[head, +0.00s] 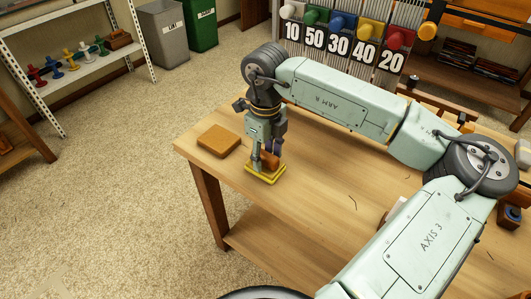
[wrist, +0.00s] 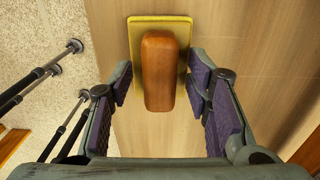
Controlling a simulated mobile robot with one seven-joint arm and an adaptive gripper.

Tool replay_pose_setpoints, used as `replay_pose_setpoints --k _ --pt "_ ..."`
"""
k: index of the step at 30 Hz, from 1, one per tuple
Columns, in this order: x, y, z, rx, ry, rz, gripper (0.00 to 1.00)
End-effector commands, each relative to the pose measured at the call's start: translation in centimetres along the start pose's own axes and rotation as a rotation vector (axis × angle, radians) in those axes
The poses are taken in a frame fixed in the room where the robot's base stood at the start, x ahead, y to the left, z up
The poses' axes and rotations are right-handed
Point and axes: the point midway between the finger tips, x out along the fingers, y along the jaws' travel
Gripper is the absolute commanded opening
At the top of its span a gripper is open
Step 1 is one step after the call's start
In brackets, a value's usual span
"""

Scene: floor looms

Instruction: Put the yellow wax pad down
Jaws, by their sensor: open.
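The yellow wax pad (head: 276,179) lies flat on the wooden table near its left front edge. It has a brown wooden grip block on top. In the wrist view the pad's yellow base (wrist: 144,22) shows with the block (wrist: 160,75) standing between my fingers. My gripper (head: 268,158) points down right over the pad. It also shows in the wrist view (wrist: 160,88), open, with its purple finger pads apart on both sides of the block and a gap to each side.
A flat orange-brown block (head: 219,141) lies on the table just left of my gripper. The table's left edge (head: 178,148) is close by. A rack with colored numbered spools (head: 340,35) stands behind. The table front is mostly clear.

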Motion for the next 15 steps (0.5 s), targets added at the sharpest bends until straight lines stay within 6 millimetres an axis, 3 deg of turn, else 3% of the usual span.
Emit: replay_pose_setpoints --k 15 --pt "-10.0 0.0 0.1 0.000 -0.001 -0.003 0.45"
